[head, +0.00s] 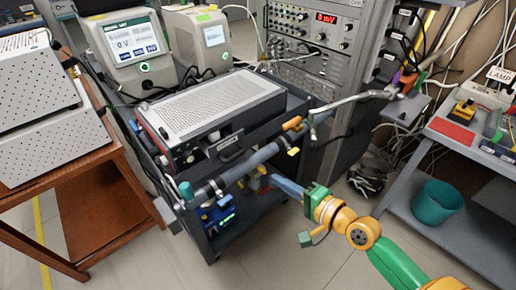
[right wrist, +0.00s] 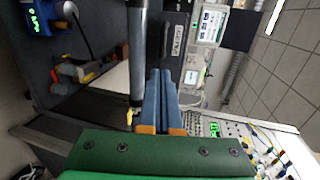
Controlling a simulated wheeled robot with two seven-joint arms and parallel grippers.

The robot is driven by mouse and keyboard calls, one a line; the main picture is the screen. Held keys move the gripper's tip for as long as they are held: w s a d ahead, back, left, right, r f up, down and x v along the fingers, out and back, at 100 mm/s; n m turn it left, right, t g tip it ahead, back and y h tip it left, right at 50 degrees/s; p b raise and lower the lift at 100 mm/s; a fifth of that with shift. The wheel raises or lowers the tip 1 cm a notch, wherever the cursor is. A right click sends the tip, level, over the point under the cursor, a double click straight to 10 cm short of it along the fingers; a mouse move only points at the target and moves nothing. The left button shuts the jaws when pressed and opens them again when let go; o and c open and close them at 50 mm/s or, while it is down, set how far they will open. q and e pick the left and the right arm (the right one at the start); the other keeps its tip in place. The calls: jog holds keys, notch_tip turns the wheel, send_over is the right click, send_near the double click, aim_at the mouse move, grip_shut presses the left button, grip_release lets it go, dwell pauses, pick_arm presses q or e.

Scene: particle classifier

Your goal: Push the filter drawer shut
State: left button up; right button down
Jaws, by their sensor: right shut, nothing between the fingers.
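The filter drawer (head: 246,147) is in the dark front of the classifier, below its perforated grey top (head: 212,103). It has a black handle (head: 231,154) and a small white label. How far out it stands is hard to tell. In the right wrist view, a dark front with a labelled handle (right wrist: 178,40) lies beyond my fingertips. My right gripper (head: 276,180) has blue fingers pressed together and empty. It is below and right of the drawer, near the grey pipe, with no clear contact. Its shut fingers also show in the right wrist view (right wrist: 163,74). My left gripper is out of view.
A thick grey pipe (head: 235,172) crosses in front of the drawer; in the right wrist view this pipe (right wrist: 137,45) runs just left of my fingers. Orange and yellow valve handles (head: 292,123) sit at its right. Floor (head: 300,262) is free in front of the cart.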

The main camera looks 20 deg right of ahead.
send_near(236, 158)
jog(key=x, duration=0.6)
jog(key=shift+w+a+f+b, duration=0.1)
jog(key=shift+w+b, duration=0.2)
jog(key=shift+w, duration=0.1)
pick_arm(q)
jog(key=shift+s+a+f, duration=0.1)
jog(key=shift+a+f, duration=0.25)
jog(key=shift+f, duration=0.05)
